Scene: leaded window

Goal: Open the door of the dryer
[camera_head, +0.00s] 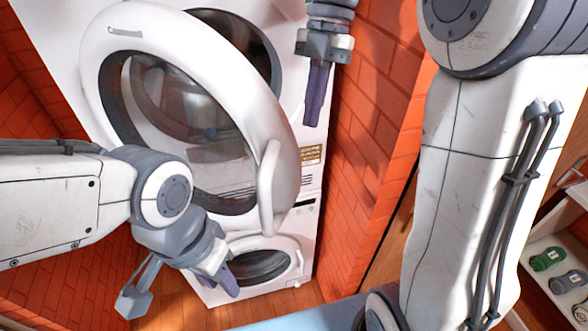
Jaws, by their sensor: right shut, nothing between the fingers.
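The white dryer (289,75) is the upper of two stacked machines. Its round door (235,65) with a glass middle stands open, swung out toward me, with the dark drum opening (265,48) partly visible behind it. The door's handle (268,188) is on its right edge. My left gripper (232,284) is below the door, to the lower left of the handle and apart from it; the angle hides whether its fingers are parted. My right gripper (313,112) points down at the dryer's right side, shut and empty, apart from the door.
A front-loading washer (285,243) stands below the dryer. An orange brick wall (365,130) is close on the right. A shelf (545,275) with small green and grey items is at the lower right. Some wooden floor (165,305) is clear at the bottom.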

